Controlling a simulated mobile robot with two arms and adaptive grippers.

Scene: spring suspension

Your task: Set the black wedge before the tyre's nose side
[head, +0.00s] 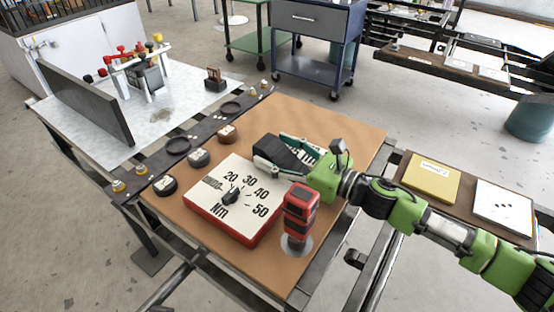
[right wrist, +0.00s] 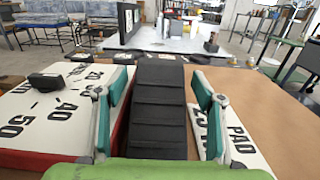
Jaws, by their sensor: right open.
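The black wedge (head: 278,153) lies on the brown table top, beyond the dial box. In the right wrist view its ribbed, stepped black face (right wrist: 160,105) runs away from me between my fingers. My right gripper (head: 283,150) is open, with one teal finger on each side of the wedge; it also shows in the right wrist view (right wrist: 160,88). I cannot tell whether the fingers touch the wedge. No tyre can be made out for certain in either view. My left gripper is not in view.
A red-sided dial box (head: 208,205) marked Nm stands close beside the wedge. A red and black tool (head: 300,210) stands upright near the front. A white plate marked PAD (right wrist: 245,150) lies by my right finger. The table's far right corner is clear.

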